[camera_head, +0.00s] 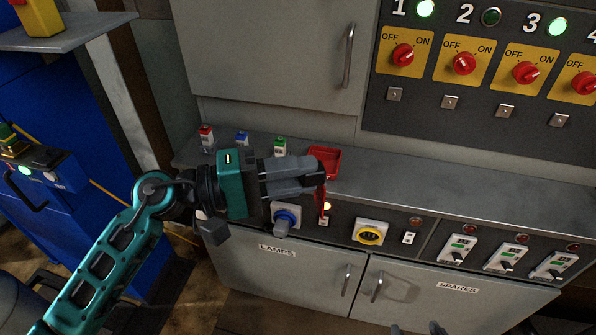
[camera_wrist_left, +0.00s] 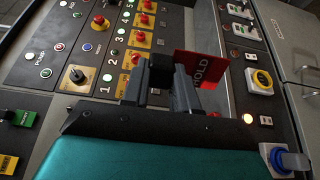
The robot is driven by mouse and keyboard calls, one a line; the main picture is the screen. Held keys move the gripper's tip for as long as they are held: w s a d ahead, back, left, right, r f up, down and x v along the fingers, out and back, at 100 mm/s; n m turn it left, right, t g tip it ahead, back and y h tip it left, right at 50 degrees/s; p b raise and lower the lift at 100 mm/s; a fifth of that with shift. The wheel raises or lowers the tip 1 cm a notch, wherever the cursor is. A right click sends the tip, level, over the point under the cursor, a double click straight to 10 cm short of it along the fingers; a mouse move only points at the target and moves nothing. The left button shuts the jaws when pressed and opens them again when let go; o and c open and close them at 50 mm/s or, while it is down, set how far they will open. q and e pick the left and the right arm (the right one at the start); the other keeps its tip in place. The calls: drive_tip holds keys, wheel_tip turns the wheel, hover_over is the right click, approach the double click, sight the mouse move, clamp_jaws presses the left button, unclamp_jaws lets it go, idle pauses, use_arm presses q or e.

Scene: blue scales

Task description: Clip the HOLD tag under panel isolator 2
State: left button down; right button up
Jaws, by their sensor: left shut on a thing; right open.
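My left gripper (camera_head: 318,178) is shut on the red HOLD tag (camera_head: 321,196), which hangs nearly edge-on from the fingertips above the counter's front edge. In the left wrist view the tag (camera_wrist_left: 205,68) shows its HOLD lettering beside the fingers. Panel isolator 2 (camera_head: 463,63) is a red knob on a yellow plate, and the lamp above it is dark. A small square metal clip plate (camera_head: 450,102) sits below it, bare. The left gripper is well below and left of it. My right gripper (camera_head: 421,329) shows only its fingertips at the bottom edge, apart and empty.
A red tray (camera_head: 337,158) lies on the grey counter (camera_head: 400,171) behind the left gripper. Several small colored padlock-like items (camera_head: 280,146) stand to its left. Switches and a blue knob (camera_head: 286,215) line the lower front. The counter's right part is clear.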

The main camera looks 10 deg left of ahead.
use_arm(q)
drive_tip(key=r+m+g, duration=0.1)
drive_tip(key=g, duration=0.1)
drive_tip(key=s+r+m+g+h, duration=0.1)
drive_tip(key=r+m+g, duration=0.1)
drive_tip(key=g, duration=0.1)
drive_tip(key=r+m+g, duration=0.1)
drive_tip(key=m+g, duration=0.1)
drive_tip(key=g, duration=0.1)
drive_tip(key=shift+s+d+r, duration=0.15)
drive_tip(key=shift+d+r, duration=0.05)
drive_tip(key=shift+d, duration=0.15)
drive_tip(key=w+d+f+m+g+y, duration=0.1)
drive_tip(key=w+d+f+m+g, duration=0.1)
drive_tip(key=d+f+m+g, duration=0.2)
drive_tip(key=shift+w+f+m+g+y, duration=0.3)
drive_tip(key=shift+w+m+g, duration=0.1)
drive_tip(key=shift+g, duration=1.1)
drive_tip(key=s+a+r+n+t+h, duration=0.1)
drive_tip(key=s+a+r+n+t, duration=0.1)
drive_tip(key=a+r+n+t, duration=0.6)
drive_tip(key=shift+s+r+t+h, duration=0.35)
drive_tip(key=shift+r+t, duration=0.3)
drive_tip(key=shift+t, duration=1.45)
